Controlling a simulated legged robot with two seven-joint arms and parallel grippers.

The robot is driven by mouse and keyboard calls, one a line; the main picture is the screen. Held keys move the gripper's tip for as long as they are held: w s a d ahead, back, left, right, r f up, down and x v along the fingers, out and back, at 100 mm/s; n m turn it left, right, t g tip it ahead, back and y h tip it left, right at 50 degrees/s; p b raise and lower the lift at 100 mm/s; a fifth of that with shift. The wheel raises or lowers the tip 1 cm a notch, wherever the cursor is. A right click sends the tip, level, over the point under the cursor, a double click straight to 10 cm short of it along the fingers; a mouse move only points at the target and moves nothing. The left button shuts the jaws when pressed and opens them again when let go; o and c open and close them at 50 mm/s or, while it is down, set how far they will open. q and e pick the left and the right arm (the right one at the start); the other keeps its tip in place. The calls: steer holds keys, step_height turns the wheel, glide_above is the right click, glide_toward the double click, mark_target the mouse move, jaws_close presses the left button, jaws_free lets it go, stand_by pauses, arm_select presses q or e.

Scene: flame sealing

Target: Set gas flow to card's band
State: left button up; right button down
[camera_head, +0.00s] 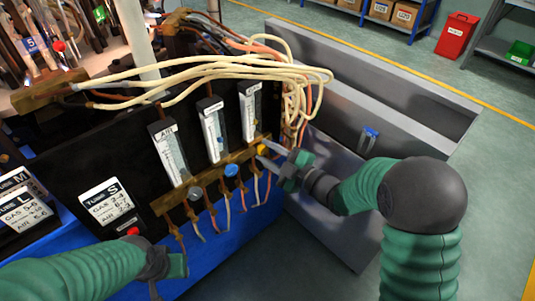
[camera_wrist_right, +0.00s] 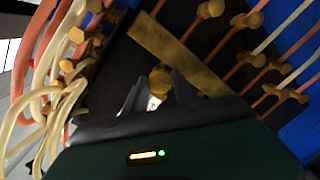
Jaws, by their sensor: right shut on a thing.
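Three upright flow meters stand on the black panel: one labelled AIR (camera_head: 168,150), a middle one (camera_head: 213,130) and a right one (camera_head: 250,108) whose label is hard to read. Below them on the brass bar are a grey knob (camera_head: 195,193), a blue knob (camera_head: 231,170) and a yellow knob (camera_head: 262,149). My right gripper (camera_head: 268,150) is shut on the yellow knob, which also shows between the fingers in the right wrist view (camera_wrist_right: 160,82). The tube S card (camera_head: 108,205) has small print, partly legible. My left gripper (camera_head: 168,266) is low at the left, jaws unclear.
Cards M (camera_head: 17,180) and L (camera_head: 27,214) stand at the left. A red button (camera_head: 133,231) is low on the panel. Cream and orange hoses (camera_head: 290,75) loop above the meters, and thin hoses hang below the bar. A grey bin wall (camera_head: 375,80) stands behind my right arm.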

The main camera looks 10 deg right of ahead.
steer(key=shift+s+a+f, duration=0.1)
steer(key=shift+s+f, duration=0.05)
steer(key=shift+f, duration=0.15)
steer(key=c, duration=1.4)
jaws_free()
steer(key=o, duration=0.4)
steer(key=shift+r, duration=0.15)
steer(key=shift+c, duration=0.2)
steer(key=p+v, duration=0.3)
steer(key=v, duration=1.4)
